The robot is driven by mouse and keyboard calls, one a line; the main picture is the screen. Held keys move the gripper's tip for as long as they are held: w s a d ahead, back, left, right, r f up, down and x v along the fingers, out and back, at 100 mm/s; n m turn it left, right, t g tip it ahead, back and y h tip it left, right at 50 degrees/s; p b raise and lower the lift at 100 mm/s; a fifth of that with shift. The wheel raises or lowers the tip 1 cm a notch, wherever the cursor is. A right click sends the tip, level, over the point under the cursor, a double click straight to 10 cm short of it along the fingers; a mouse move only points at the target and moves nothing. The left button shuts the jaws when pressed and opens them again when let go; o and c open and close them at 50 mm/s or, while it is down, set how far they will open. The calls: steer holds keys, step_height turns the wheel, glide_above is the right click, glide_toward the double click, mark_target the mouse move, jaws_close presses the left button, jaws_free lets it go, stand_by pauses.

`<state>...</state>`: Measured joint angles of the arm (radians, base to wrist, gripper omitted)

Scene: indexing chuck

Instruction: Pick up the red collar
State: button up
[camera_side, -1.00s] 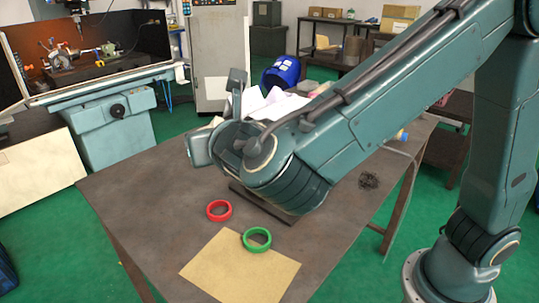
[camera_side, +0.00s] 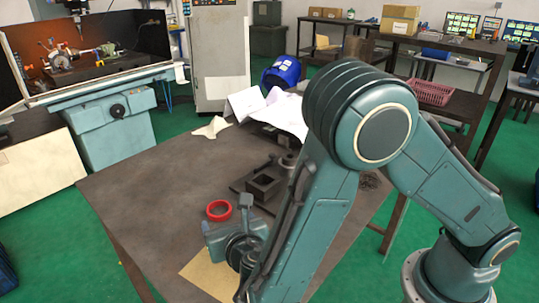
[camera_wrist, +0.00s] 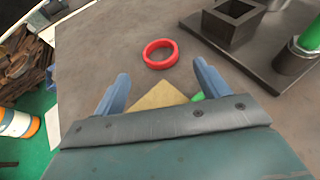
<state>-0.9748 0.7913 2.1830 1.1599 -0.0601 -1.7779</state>
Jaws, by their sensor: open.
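The red collar (camera_side: 210,214) lies flat on the brown table, left of the fixture plate. In the wrist view the red collar (camera_wrist: 160,65) is a whole ring, ahead of my fingers and roughly centred between them. My gripper (camera_wrist: 161,69) is open and empty, with its two blue fingers apart and pointing toward the collar. It is apart from the collar. In the side view my wrist stands just in front of and to the right of the collar, and my fingertips are hard to make out.
A plate with a square hollow block (camera_side: 265,183) stands behind and right of the collar; a green-topped post (camera_wrist: 311,38) shows at its right. White papers (camera_side: 270,110) lie at the back.

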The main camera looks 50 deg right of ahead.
mark_target(217, 205)
steer(key=shift+x, duration=3.8)
steer(key=shift+f, duration=0.1)
steer(key=shift+c, duration=0.4)
steer(key=c, duration=0.9)
